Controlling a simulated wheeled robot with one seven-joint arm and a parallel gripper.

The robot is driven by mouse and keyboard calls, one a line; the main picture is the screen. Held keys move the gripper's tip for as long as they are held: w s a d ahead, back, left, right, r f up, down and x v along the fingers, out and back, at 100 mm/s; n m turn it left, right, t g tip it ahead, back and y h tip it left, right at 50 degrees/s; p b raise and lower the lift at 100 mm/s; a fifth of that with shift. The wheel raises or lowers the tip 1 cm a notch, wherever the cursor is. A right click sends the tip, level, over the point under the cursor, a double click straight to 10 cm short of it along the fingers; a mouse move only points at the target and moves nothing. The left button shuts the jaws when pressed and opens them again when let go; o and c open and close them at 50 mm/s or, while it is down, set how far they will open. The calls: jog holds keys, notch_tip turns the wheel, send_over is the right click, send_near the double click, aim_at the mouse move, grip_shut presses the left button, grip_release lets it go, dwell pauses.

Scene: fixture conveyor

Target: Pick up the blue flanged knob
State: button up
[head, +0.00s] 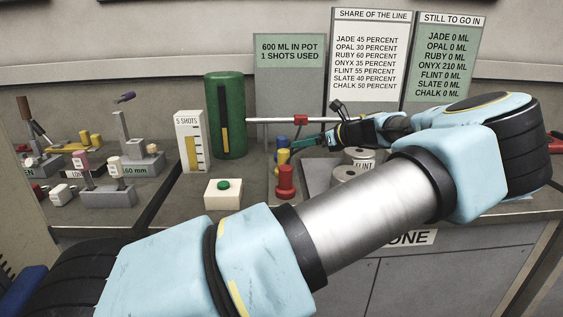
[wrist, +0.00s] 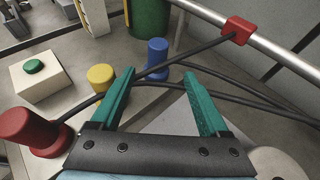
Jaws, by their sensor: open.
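The blue flanged knob (wrist: 157,52) stands upright in the wrist view, beyond my gripper's fingertips and between their lines. In the head view the blue knob (head: 282,142) shows small behind the yellow knob. My gripper (wrist: 160,88) is open with two green fingers and nothing between them but a dark cable. In the head view my gripper (head: 308,143) reaches in from the right beside the knobs. The yellow knob (wrist: 101,77) stands by the left finger. The red knob (wrist: 30,130) is at the lower left, nearest the camera.
Dark cables run past the fingers to a red clip (wrist: 236,30) on a metal rail (wrist: 268,46). A box with a green button (head: 223,193) stands to the left. A green cylinder (head: 225,115) stands behind.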

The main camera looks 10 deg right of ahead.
aim_at(286, 146)
jog(key=p+x, duration=0.1)
jog(key=x, duration=0.4)
jog(key=shift+a, duration=0.1)
jog(key=p+x, duration=0.2)
jog(key=x, duration=0.3)
jog(key=shift+s+a+f, duration=0.15)
jog(key=shift+f, duration=0.05)
jog(key=shift+w+a+f, duration=0.1)
jog(key=shift+w+f, duration=0.15)
grip_shut()
